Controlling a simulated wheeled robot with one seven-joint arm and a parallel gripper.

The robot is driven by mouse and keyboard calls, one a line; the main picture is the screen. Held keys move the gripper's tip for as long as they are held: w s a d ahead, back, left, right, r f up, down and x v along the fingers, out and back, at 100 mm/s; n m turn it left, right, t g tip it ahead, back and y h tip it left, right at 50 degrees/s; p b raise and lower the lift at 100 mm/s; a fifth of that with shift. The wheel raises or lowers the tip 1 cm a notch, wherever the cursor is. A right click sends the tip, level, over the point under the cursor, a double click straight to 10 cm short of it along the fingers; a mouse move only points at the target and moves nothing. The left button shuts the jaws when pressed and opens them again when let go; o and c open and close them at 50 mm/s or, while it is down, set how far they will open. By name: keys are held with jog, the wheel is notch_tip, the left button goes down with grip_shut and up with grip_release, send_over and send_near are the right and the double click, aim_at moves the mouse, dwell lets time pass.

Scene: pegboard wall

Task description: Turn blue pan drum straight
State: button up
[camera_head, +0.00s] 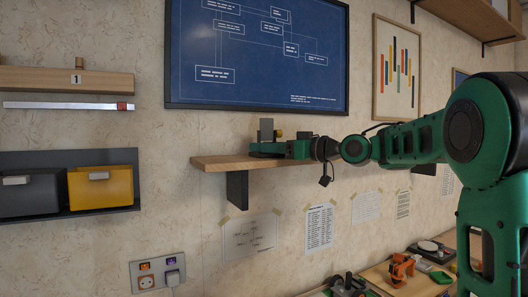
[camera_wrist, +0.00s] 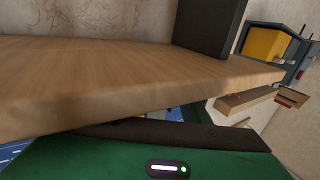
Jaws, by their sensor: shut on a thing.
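I cannot make out a blue pan drum in either view. My gripper (camera_head: 268,147), green and dark, lies level at the wooden wall shelf (camera_head: 212,163), over its top in the head view. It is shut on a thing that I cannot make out. A small grey upright piece (camera_head: 266,128) and a yellow knob (camera_head: 280,133) show just above it; I cannot tell whether they belong to the gripper. In the wrist view, the shelf (camera_wrist: 100,75) fills much of the picture and hides the fingertips.
A dark bracket (camera_head: 237,188) is under the shelf. A blue diagram board (camera_head: 255,60) hangs above. A cluttered bench (camera_head: 380,280) is at lower right.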

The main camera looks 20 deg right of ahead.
jog(key=shift+d+n+g+y, duration=0.15)
jog(key=shift+n+g+y, duration=0.25)
jog(key=shift+y, duration=0.1)
jog(key=o, duration=1)
jog(key=shift+w, duration=0.15)
